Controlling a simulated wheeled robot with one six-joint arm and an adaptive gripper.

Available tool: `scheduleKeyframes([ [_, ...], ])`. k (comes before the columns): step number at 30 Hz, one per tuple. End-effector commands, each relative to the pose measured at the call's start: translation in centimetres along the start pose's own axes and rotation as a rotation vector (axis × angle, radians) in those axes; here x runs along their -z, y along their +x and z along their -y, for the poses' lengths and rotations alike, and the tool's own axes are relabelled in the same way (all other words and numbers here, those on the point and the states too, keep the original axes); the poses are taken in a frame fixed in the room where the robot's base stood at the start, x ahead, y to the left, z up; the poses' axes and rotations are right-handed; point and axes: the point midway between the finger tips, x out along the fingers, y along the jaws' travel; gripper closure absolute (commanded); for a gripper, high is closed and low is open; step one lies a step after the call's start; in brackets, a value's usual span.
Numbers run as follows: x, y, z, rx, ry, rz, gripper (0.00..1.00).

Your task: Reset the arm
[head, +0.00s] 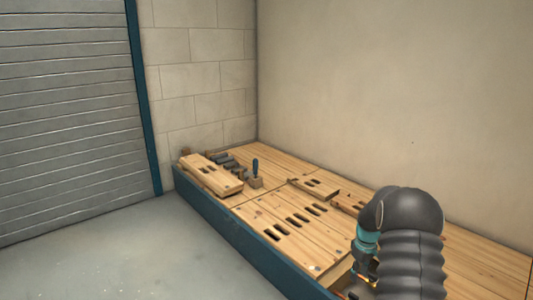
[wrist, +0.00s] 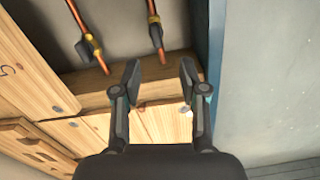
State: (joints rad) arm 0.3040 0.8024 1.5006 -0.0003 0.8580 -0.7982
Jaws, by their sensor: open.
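In the wrist view my gripper (wrist: 160,82) is open, its two dark fingers apart with nothing between them. Wooden boards lie behind and below the fingers, and a blue edge runs along their right side. In the head view my dark, ribbed arm covers the lower right part of the wooden platform (head: 290,228). The gripper's fingers cannot be made out there.
Two copper pipes (wrist: 80,20) (wrist: 155,28) with yellow bands lie in a recess beside the boards. Grey floor (head: 130,250) is clear at left.

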Motion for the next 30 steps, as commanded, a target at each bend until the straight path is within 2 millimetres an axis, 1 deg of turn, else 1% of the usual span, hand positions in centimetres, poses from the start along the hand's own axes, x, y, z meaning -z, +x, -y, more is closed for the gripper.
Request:
scheduleKeyframes([
  [1, -0.9, 0.9, 0.9, 0.021, 0.048, 0.022, 0.57],
  [3, -2.3, 1.7, 2.4, 0.048, 0.126, 0.053, 0.57],
  [5, -3.4, 1.2, 3.5, 0.058, 0.193, 0.069, 0.57],
  [10, -5.3, -1.9, 6.3, 0.061, 0.311, 0.083, 0.57],
  [14, -6.5, -5.1, 8.6, 0.053, 0.384, 0.081, 0.57],
  [21, -9.4, -12.4, 13.7, 0.024, 0.502, 0.048, 0.57],
  [27, -12.0, -17.9, 18.1, -0.002, 0.567, 0.000, 0.57],
  [30, -13.4, -20.3, 20.2, -0.014, 0.589, -0.029, 0.57],
])
